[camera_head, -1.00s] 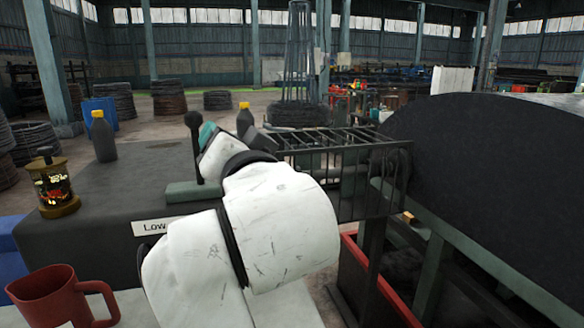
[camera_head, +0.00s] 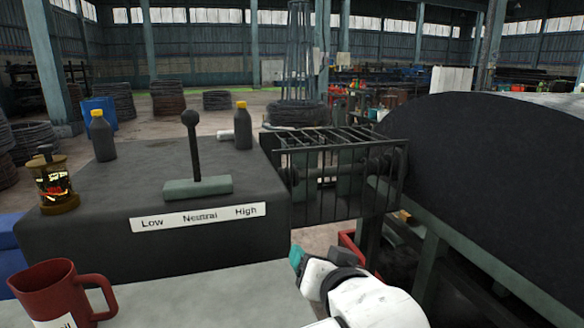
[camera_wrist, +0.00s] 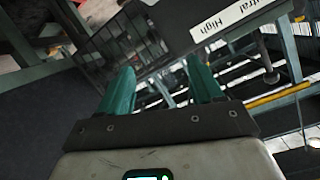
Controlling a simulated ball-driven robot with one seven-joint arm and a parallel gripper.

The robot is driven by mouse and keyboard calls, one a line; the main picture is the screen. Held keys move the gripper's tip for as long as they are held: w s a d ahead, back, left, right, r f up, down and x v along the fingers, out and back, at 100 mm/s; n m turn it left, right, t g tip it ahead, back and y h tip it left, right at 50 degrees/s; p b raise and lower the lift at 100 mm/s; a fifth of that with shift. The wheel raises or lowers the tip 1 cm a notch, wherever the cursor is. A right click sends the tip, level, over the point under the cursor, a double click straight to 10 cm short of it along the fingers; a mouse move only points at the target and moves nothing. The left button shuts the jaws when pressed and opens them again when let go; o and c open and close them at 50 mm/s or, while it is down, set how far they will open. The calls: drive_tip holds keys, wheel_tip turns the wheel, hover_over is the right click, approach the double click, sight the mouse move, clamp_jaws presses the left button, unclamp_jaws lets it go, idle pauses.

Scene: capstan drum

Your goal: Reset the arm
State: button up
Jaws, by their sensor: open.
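My gripper is in the wrist view (camera_wrist: 160,92), its two teal fingers spread apart with nothing between them. In the head view my white arm reaches in from the bottom right, and a teal fingertip (camera_head: 297,258) shows beside the front right corner of the dark console (camera_head: 80,235). A lever with a black ball knob (camera_head: 193,150) stands nearly upright in a grey-green base on the console, by the middle of the Low, Neutral, High label (camera_head: 198,216). My gripper is apart from the lever.
A red mug (camera_head: 52,295) stands at the front left. Two dark bottles with yellow caps (camera_head: 102,138) and a brass lantern (camera_head: 54,184) are on the console. A metal cage (camera_head: 345,180) and a large black drum (camera_head: 490,180) are on the right. Space above the console front is clear.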

drive_tip(key=s+d+f+n+g+h, duration=0.1)
drive_tip(key=s+d+f+g, duration=0.2)
drive_tip(key=s+d+f, duration=0.6)
drive_tip(key=s+d+f+g+h, duration=0.2)
drive_tip(key=s+d+f, duration=0.4)
drive_tip(key=f, duration=0.6)
drive_tip(key=s+d+f+g, duration=0.4)
drive_tip(key=s+f, duration=0.2)
drive_tip(key=s, duration=0.5)
drive_tip(key=s+d+f+g, duration=0.3)
drive_tip(key=s+f, duration=0.4)
drive_tip(key=s, duration=0.4)
drive_tip(key=shift+d+f+g+h, duration=0.15)
drive_tip(key=shift+d+g+h, duration=0.2)
drive_tip(key=shift+d, duration=0.2)
drive_tip(key=shift+c, duration=0.3)
